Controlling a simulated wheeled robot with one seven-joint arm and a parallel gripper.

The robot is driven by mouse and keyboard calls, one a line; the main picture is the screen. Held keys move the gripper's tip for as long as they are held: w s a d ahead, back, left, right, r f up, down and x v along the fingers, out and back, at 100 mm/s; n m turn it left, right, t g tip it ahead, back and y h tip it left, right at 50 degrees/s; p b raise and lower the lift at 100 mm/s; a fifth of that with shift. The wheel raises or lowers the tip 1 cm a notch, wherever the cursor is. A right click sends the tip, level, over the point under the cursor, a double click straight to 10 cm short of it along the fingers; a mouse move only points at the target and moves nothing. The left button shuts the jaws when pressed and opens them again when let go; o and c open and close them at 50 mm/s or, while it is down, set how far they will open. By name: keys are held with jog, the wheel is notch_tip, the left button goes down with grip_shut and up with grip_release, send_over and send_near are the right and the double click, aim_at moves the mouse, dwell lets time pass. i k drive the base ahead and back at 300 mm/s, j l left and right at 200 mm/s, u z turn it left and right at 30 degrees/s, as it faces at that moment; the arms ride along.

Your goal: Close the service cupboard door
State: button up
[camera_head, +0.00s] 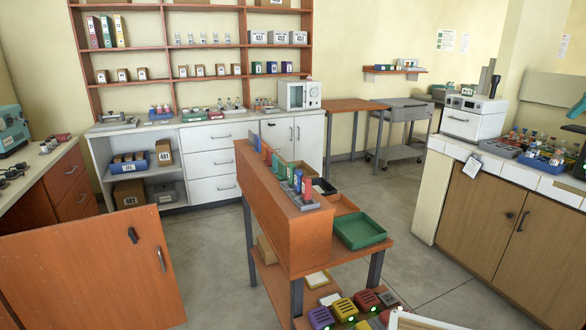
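An orange-brown door panel (85,275) stands swung out at the lower left, apparently the service cupboard door. It has a metal bar handle (161,259) near its right edge and a small black fitting (132,235) beside it. Its left side runs to the picture's edge, so its hinges are not visible. Behind it is a brown cabinet (72,175) under the left worktop; the cupboard opening cannot be made out. My gripper is not in view.
A brown shelf trolley (300,235) with coloured boxes stands in the middle. Grey floor (215,250) is clear between it and the door. White drawers (212,175) stand at the back. A wood-fronted counter (485,215) is on the right.

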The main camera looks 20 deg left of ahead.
aim_at(87, 273)
jog(key=u, duration=0.5)
jog(key=j+u, duration=0.15)
jog(key=u, duration=0.35)
jog(key=i+u, duration=0.1)
jog(key=u, duration=0.9)
jog(key=i+u, duration=0.1)
jog(key=u, duration=0.4)
jog(key=i+j+z, duration=0.15)
jog(key=i, duration=0.35)
jog(key=i+j+z, duration=0.15)
jog(key=i+j, duration=0.25)
jog(key=i+j+z, duration=0.15)
jog(key=i+j, duration=0.2)
jog(key=i, duration=0.2)
